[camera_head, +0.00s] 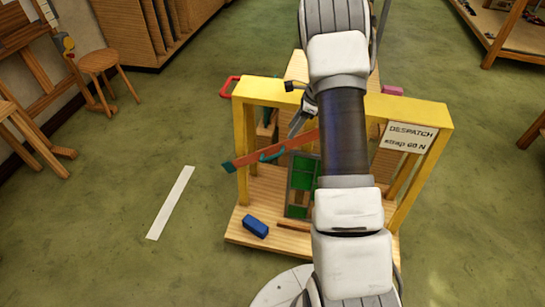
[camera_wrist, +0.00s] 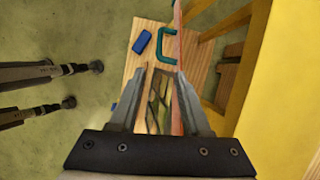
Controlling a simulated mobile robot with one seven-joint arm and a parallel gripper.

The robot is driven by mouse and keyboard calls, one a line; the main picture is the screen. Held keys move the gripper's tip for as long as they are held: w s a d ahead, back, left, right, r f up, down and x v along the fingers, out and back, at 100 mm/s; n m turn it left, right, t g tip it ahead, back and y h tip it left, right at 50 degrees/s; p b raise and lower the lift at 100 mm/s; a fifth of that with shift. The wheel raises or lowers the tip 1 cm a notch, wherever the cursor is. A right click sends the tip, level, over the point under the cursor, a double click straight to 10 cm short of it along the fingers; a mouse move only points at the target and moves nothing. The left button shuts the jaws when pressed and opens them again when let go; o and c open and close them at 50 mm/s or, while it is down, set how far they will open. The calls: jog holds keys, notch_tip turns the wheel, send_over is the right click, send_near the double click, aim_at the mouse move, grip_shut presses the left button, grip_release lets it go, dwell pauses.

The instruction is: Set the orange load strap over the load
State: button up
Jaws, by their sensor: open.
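The orange load strap (camera_head: 293,143) is a long bar that slants up to the right across the front of the yellow frame, with a teal end and a teal handle (camera_head: 270,156). In the wrist view the teal handle (camera_wrist: 163,47) is a C-shaped loop just beyond my fingertips. The orange strap (camera_wrist: 177,18) runs beside it, partly behind my right finger. In the head view my gripper (camera_head: 297,128) is above the strap. A green leaded panel (camera_head: 303,178), likely the load, stands upright below; my arm hides part.
The yellow frame (camera_head: 243,130) stands on a wooden base (camera_head: 240,222) and carries a "DESPATCH strap 60 N" sign (camera_head: 408,138). A blue block (camera_head: 256,226) lies on the base. A red handle (camera_head: 229,86) juts out at the left. Green floor is clear at left, with a white strip (camera_head: 170,203).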

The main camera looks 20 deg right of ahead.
aim_at(274, 156)
jog(key=b+x, duration=0.3)
jog(key=x, duration=1.3)
jog(key=shift+a, duration=0.15)
jog(key=shift+r, duration=0.1)
grip_shut()
dwell(0.6)
